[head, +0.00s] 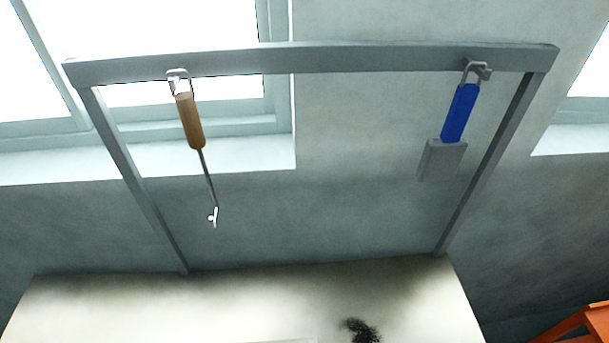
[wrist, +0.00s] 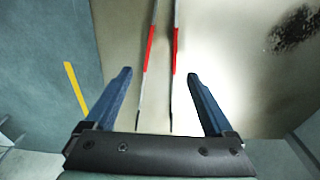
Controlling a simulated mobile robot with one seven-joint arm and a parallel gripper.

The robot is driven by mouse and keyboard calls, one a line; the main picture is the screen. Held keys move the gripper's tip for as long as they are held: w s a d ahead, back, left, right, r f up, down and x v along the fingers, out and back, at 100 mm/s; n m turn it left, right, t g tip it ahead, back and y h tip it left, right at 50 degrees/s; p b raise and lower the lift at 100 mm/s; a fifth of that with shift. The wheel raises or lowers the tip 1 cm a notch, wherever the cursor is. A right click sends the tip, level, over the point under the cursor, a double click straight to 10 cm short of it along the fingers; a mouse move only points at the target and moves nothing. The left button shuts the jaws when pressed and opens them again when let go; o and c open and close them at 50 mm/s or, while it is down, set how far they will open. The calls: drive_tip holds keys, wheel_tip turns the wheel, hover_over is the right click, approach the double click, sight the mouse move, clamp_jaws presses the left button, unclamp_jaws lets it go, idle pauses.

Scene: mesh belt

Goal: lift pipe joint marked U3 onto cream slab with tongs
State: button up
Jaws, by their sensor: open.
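In the wrist view, my gripper (wrist: 160,76) is open, with one dark blue finger on each side. The tongs (wrist: 149,55) show between the fingers as two thin grey arms with red sections, running apart from the top edge down toward the gripper's palm. Neither finger visibly touches them, and I cannot tell how far below the fingers they lie. My gripper is not seen in the head view. I cannot make out the pipe joint marked U3 or the cream slab in either view.
A pale tabletop (head: 230,300) carries a dark sooty patch (head: 361,330). Above it stands a grey frame (head: 320,58) with a brown-handled hooked tool (head: 189,122) and a blue-handled tool (head: 459,113) hanging. An orange structure (head: 585,322) is at lower right. A yellow stripe (wrist: 76,88) marks the floor.

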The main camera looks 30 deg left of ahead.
drive_tip(key=f+b, duration=0.1)
drive_tip(key=f, duration=0.3)
drive_tip(key=shift+w+d+f+b, duration=0.15)
drive_tip(key=shift+w+b, duration=0.05)
drive_tip(key=shift+b, duration=0.2)
drive_tip(key=c, duration=0.7)
wheel_tip(320, 180, up, 12)
drive_tip(key=p, duration=1.2)
